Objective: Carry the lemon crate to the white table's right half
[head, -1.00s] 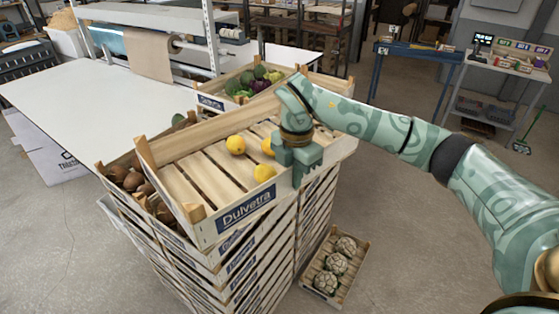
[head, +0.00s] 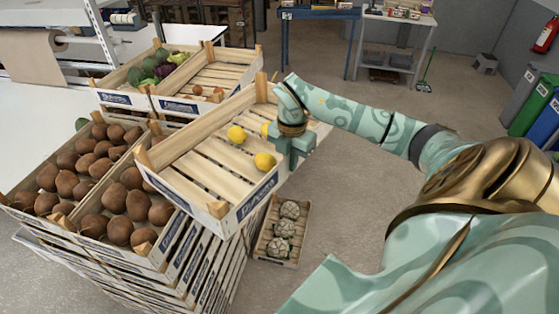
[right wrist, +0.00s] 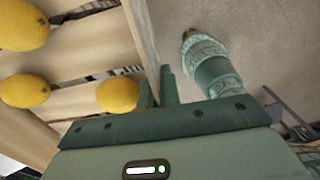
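The lemon crate (head: 205,165) is a shallow slatted wooden box with a blue label. A few yellow lemons lie in it, near its right side. My right gripper (head: 291,158) is at the crate's right side wall. In the right wrist view, its fingers (right wrist: 160,88) are on either side of the crate's wall (right wrist: 143,40), with lemons (right wrist: 118,94) beside it. The crate overlaps the stack's right part; any gap beneath is hidden. The white table (head: 35,115) shows only partly at the left edge. My left gripper is not in view.
Brown round fruit fills the crates (head: 172,243) on top of the stack. Behind stand a vegetable crate (head: 118,98) and a nearly empty crate (head: 180,105). A small crate (head: 262,247) of pale round vegetables lies on the floor. Floor to the right is clear.

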